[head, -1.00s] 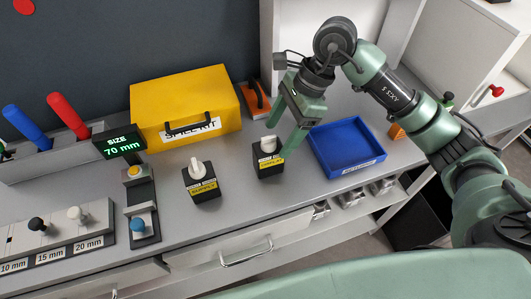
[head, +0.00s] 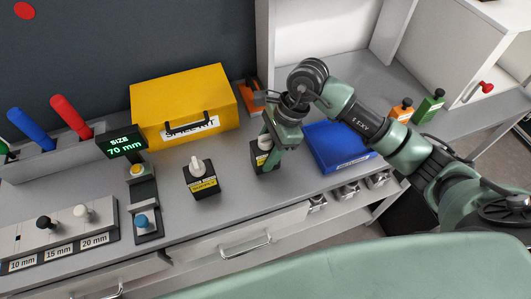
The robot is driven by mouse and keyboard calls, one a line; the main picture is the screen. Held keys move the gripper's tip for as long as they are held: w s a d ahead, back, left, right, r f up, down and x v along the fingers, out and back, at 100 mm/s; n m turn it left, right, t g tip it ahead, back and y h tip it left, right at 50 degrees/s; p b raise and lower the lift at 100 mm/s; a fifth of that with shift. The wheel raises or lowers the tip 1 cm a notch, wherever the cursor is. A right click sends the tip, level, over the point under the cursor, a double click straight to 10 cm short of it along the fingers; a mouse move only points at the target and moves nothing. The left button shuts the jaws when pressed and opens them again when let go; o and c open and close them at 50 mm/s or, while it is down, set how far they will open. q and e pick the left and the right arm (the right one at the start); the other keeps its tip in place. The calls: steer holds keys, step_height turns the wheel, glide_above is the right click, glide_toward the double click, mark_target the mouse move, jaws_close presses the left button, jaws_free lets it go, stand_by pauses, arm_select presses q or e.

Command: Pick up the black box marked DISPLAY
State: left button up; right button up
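The black box with a pale knob (head: 264,144) and a yellow label stands on the grey bench; its label is too small and partly covered to read. My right gripper (head: 271,147) is lowered over this box, one finger in front of its right side. The other finger is largely hidden, so I cannot tell whether the fingers touch or grip it. A second black box (head: 201,178) with a white knob and yellow label stands apart to the left. My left gripper is not in view.
A yellow case (head: 184,90) stands behind, and a blue tray (head: 325,160) lies close to the right of my gripper. A size display (head: 121,141) and a block with knobs (head: 60,236) are left. Orange and green bottles (head: 429,106) stand right.

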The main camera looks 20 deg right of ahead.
jaws_close()
steer(key=shift+r, duration=0.1)
